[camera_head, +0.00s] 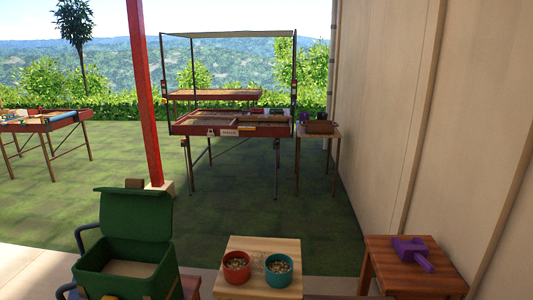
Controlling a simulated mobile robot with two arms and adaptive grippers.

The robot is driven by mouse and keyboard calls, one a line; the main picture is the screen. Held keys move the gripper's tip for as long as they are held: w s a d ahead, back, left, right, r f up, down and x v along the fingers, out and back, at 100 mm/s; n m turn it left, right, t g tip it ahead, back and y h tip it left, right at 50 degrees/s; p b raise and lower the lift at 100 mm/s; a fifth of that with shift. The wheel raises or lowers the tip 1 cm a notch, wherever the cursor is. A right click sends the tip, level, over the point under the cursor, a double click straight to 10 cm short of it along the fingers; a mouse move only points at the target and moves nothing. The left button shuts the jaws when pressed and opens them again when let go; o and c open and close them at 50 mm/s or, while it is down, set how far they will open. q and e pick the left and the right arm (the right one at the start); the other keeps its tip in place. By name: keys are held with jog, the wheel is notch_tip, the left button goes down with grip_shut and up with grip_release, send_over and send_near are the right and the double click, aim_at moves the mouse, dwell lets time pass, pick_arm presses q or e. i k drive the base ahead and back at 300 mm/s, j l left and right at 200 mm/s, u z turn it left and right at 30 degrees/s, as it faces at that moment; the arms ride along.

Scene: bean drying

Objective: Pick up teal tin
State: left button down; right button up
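The teal tin (279,271) stands upright on a small wooden table (262,245) at the bottom centre of the head view. It is open at the top and holds pale, bean-like bits. An orange-red tin (236,267) with similar contents stands to its left, with a narrow gap between them. A small, clear-looking object lies between the two tins, too small to make out. Neither of my grippers shows in this view.
A green box (125,268) with its lid raised stands left of the table. A purple tool (411,251) lies on a wooden stool (374,256) at right, near the wall (390,110). A red post (146,90) and roofed drying racks (230,130) stand farther back.

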aim_at(279, 268)
jog(key=i+j+u, duration=0.15)
jog(key=u, duration=0.25)
jog(key=i+j+u, duration=0.1)
jog(key=u, duration=0.35)
jog(key=i+l, duration=0.05)
jog(key=i, duration=0.05)
